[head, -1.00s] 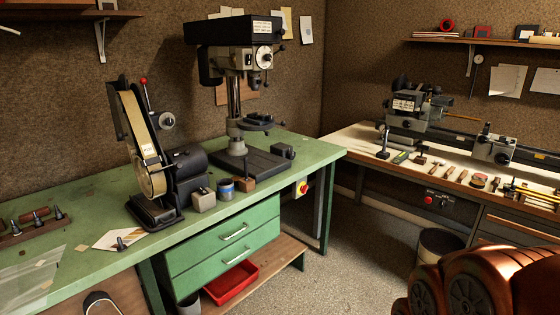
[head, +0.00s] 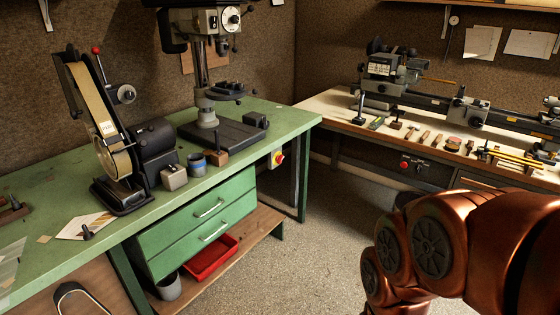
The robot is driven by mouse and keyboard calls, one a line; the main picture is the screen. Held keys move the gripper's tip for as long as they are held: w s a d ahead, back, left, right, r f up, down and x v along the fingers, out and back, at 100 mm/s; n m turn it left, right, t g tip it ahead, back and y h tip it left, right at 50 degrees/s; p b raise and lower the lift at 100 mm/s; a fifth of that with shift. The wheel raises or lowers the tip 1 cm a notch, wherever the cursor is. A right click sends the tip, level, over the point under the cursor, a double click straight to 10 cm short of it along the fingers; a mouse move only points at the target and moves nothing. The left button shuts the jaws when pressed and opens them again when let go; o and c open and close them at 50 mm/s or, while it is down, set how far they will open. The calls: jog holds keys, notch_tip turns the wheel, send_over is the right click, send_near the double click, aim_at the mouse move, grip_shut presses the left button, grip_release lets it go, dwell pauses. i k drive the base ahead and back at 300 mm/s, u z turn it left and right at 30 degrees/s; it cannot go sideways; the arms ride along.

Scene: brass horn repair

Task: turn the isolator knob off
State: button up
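The isolator knob (head: 279,158) is a small red knob on a yellow plate. It sits on a pale box on the right end of the green workbench (head: 60,185), just under the worktop edge. It is too small to tell which way the knob is turned. My gripper is out of view; only copper-coloured links of my arm show at the lower right, well apart from the knob.
A belt sander (head: 105,135) and a drill press (head: 205,105) stand on the green bench. A red tray (head: 212,260) lies on the low shelf. A lathe bench (head: 345,127) runs along the right. Grey floor (head: 315,245) is clear before the knob.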

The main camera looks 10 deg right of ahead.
aim_at(279, 159)
jog(key=z, duration=0.9)
jog(key=i, duration=2.45)
jog(key=u, duration=3.05)
